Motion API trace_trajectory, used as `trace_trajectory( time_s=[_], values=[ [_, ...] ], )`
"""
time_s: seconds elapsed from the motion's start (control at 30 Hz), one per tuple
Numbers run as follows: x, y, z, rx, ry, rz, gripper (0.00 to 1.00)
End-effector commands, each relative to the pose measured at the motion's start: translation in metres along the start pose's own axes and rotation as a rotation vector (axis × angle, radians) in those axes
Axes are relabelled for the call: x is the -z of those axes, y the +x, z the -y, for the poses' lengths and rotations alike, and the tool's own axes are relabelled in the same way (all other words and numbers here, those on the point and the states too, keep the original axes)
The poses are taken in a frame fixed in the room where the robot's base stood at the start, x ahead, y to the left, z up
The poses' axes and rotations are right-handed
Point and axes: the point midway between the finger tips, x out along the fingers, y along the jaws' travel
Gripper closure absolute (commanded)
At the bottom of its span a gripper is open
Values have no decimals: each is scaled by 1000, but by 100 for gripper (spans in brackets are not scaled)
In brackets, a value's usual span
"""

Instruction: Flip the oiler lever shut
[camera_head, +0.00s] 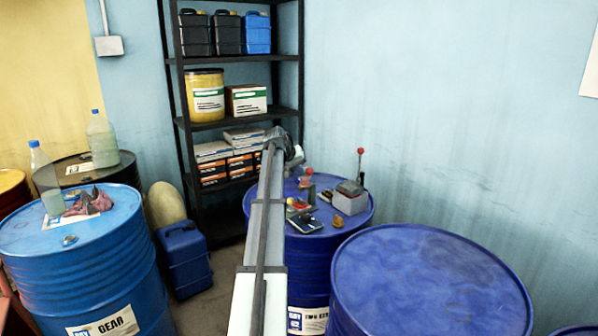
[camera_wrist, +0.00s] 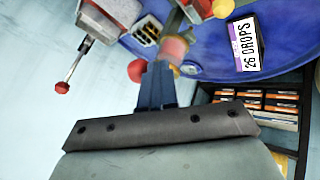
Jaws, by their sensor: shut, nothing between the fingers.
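My gripper (camera_wrist: 160,66) is shut and empty. In the wrist view its fingertips are close to a small fixture with a red ball knob (camera_wrist: 137,70) and a pinkish cylinder (camera_wrist: 173,47); I cannot tell whether they touch. This looks like the oiler, partly hidden by the fingers. In the head view a red-knobbed fixture (camera_head: 309,172) stands on the blue drum (camera_head: 338,236), right of my arm. A grey box (camera_head: 349,200) beside it has an upright lever with a red knob (camera_head: 361,151); this lever (camera_wrist: 75,65) also shows in the wrist view.
Another blue drum (camera_head: 430,280) stands front right and one (camera_head: 80,250) at left. A black shelf (camera_head: 240,125) stands behind.

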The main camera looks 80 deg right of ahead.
Motion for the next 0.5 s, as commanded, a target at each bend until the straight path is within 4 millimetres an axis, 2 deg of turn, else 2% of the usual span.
trace_trajectory(
  time_s=[0.27, 0.5],
  values=[
    [-3, 1, -5, 27, -45, -27, 100],
    [-8, 5, -16, 93, -152, -88, 100]
  ],
)
